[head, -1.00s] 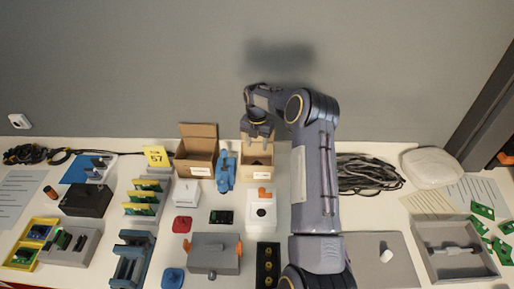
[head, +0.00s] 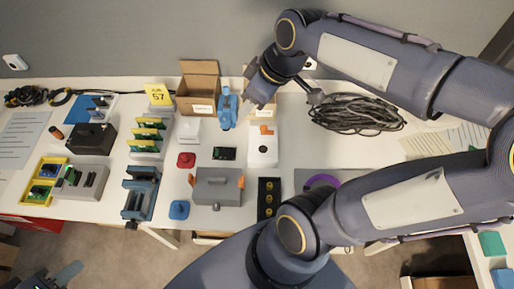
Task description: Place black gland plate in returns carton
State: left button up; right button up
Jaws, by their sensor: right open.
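The black gland plate (head: 269,212), a dark strip with several brass-coloured rings, lies on the table near its front edge, right of a grey box. An open brown carton with a white label (head: 198,106) stands at the back of the table. A second carton (head: 247,82) beside it is mostly hidden by my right gripper; I cannot read which is the returns carton. My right gripper (head: 256,100) is open over that second carton, well away from the plate. A dark part at the lower left looks like my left gripper (head: 52,278); its jaws are unclear.
A blue clamp-like tool (head: 228,108) stands between the cartons. A white box with an orange part (head: 263,147) and the grey box with orange latches (head: 218,187) lie near the plate. A black cable coil (head: 356,114) lies to the right. My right arm covers much of the right side.

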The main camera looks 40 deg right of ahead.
jog(key=s+a+f+m+t+y, duration=0.1)
jog(key=s+a+f+m, duration=0.2)
jog(key=s+a+m, duration=0.3)
jog(key=s, duration=0.3)
jog(key=shift+f+m+y, duration=0.3)
jog(key=shift+m, duration=0.1)
jog(key=shift+s, duration=0.1)
dwell(0.7)
